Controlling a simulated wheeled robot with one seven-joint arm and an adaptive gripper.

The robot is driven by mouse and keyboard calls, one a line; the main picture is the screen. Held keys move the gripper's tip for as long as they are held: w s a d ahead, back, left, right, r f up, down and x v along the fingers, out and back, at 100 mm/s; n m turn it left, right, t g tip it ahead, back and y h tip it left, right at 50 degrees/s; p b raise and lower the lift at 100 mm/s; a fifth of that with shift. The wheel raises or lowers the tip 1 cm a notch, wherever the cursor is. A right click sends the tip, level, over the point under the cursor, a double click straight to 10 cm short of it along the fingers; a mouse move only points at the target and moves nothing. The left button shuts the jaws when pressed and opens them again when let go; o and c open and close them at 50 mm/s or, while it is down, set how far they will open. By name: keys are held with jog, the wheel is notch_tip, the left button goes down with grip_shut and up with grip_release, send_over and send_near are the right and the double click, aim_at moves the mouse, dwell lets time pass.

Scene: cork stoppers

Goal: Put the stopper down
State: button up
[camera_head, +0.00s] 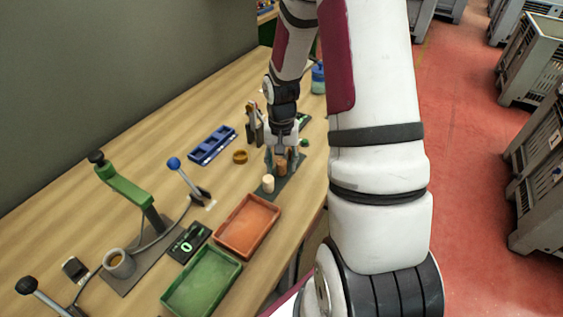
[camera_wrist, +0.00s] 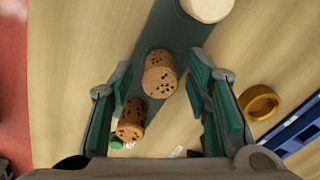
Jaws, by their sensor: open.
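Two brown speckled cork stoppers stand on a dark grey strip (camera_head: 291,186). The nearer-to-centre cork stopper (camera_wrist: 160,73) is between the fingertips of my gripper (camera_wrist: 160,63) in the wrist view, and the other cork stopper (camera_wrist: 132,119) is close beside it, lower left. A pale stopper (camera_wrist: 207,7) stands at the strip's far end in the wrist view and also shows in the head view (camera_head: 268,183). My gripper is open, with gaps between its green pads and the corks. In the head view it points down over the strip, hiding part of the corks.
An orange tray (camera_head: 226,236) and a green tray (camera_head: 176,299) lie along the table's near edge. A blue compartment tray (camera_head: 212,145) and a yellow-brown ring (camera_head: 240,157) are left of the strip. A blue-knobbed lever (camera_head: 185,175) and green press (camera_head: 125,187) stand further left.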

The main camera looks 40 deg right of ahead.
aim_at(281, 161)
notch_tip(281, 161, up, 12)
jog(key=s+a+r+n+t+h, duration=0.15)
jog(key=s+a+r+n, duration=0.3)
jog(key=a+r, duration=0.6)
jog(key=s+a+r+n+t, duration=0.1)
jog(key=s+a+r+n, duration=0.1)
jog(key=s, duration=0.4)
jog(key=s+a+r+n+t+y, duration=0.1)
jog(key=s+a+r+n+t, duration=0.1)
jog(key=s+a+r, duration=0.3)
jog(key=shift+s+a, duration=0.2)
jog(key=shift+s, duration=0.4)
jog(key=shift+t+y, duration=0.25)
